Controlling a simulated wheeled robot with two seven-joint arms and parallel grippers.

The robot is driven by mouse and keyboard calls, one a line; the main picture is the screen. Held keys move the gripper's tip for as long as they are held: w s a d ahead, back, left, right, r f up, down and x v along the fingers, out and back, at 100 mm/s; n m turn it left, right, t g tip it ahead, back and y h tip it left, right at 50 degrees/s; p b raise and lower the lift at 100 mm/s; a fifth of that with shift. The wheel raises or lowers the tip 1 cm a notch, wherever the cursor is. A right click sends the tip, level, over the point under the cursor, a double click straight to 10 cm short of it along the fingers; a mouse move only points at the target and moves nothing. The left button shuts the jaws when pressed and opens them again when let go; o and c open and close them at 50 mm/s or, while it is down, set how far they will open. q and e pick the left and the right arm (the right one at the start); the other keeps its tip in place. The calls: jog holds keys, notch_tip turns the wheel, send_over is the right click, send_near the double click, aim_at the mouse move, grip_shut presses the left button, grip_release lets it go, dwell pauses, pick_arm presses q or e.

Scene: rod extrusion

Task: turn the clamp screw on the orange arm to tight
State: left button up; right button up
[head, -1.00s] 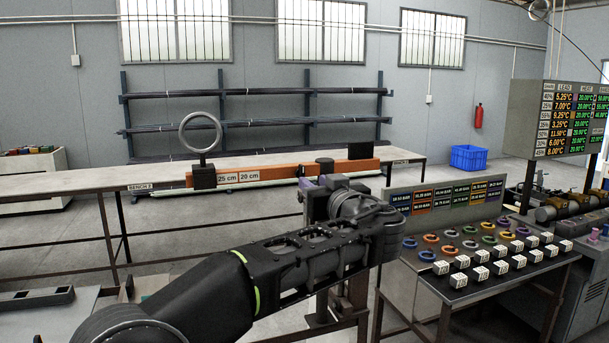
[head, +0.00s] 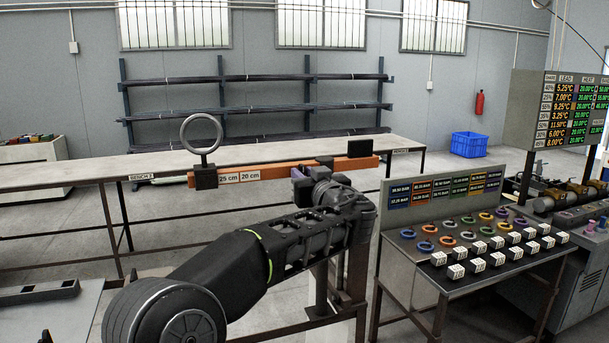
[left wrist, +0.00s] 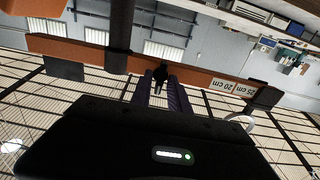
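A small black screw-like piece (left wrist: 160,74), apparently the clamp screw, stands out from the orange arm. My left gripper (head: 299,176) is close to the front of the arm. In the left wrist view its purple fingers (left wrist: 160,90) are apart, with the black piece at their tips; contact is unclear. My right gripper is out of view.
The long bench (head: 90,170) runs behind. A sloped table (head: 480,245) with coloured rings and labelled blocks stands right of my arm.

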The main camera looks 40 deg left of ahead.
pick_arm(q)
grip_shut()
jog(key=m+b, duration=0.2)
jog(key=m, duration=0.4)
jog(key=m+b, duration=0.3)
jog(key=m, duration=0.3)
jog(key=m+b, duration=0.3)
jog(key=m, duration=0.3)
jog(key=shift+w+d+f, duration=0.15)
jog(key=shift+w+f, duration=0.05)
jog(key=shift+f, duration=0.05)
dwell(0.4)
dwell(0.4)
